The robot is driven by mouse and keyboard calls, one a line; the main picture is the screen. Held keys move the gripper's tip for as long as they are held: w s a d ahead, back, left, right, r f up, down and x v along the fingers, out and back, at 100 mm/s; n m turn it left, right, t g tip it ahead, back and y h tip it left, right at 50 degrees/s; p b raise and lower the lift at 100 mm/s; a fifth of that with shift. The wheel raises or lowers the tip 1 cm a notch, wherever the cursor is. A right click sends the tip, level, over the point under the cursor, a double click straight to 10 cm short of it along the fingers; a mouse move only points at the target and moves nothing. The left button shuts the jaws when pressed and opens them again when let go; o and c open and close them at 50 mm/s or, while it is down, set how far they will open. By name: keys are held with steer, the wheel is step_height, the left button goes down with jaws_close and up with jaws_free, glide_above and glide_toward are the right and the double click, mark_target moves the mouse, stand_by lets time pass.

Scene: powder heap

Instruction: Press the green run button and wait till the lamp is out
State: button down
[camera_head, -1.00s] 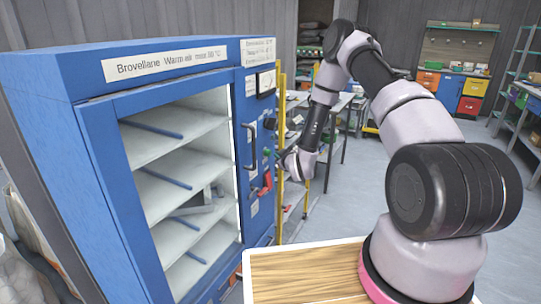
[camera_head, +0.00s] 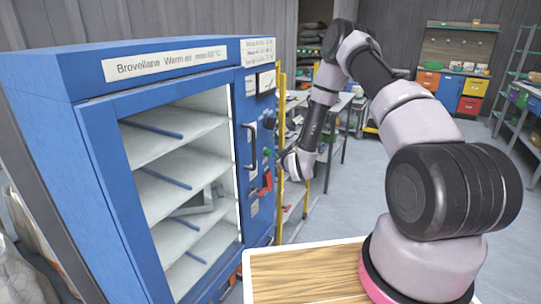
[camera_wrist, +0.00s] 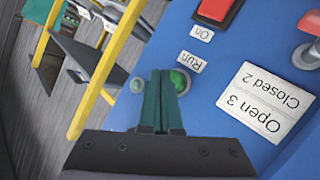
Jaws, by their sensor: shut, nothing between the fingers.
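The green run button (camera_wrist: 180,81) sits on the blue panel in the wrist view, beside the "Run" label (camera_wrist: 191,62). My gripper (camera_wrist: 166,75) is shut and empty; its dark green fingertips overlap the button's left part. I cannot tell whether they touch it. In the head view my gripper (camera_head: 282,164) is at the right side of the cabinet's control panel. I cannot make out which part is the lamp or whether it is lit.
The blue warm-air cabinet (camera_head: 88,66) shows white shelves. A red switch (camera_wrist: 217,9) and an "Open 3, Closed 2" sign (camera_wrist: 265,101) are near the button. A yellow frame (camera_wrist: 103,75) stands close at left. A wooden-topped surface (camera_head: 305,272) lies in front.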

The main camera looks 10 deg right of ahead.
steer(key=shift+w+a, duration=0.15)
steer(key=shift+a, duration=0.1)
steer(key=shift+w+a, duration=0.6)
steer(key=shift+a, duration=0.25)
stand_by(1.1)
steer(key=shift+d, duration=0.1)
steer(key=shift+s+d, duration=0.85)
steer(key=shift+d, duration=0.2)
steer(key=s+d, duration=0.1)
steer(key=d, duration=0.1)
steer(key=s+d, duration=0.2)
stand_by(0.3)
stand_by(0.4)
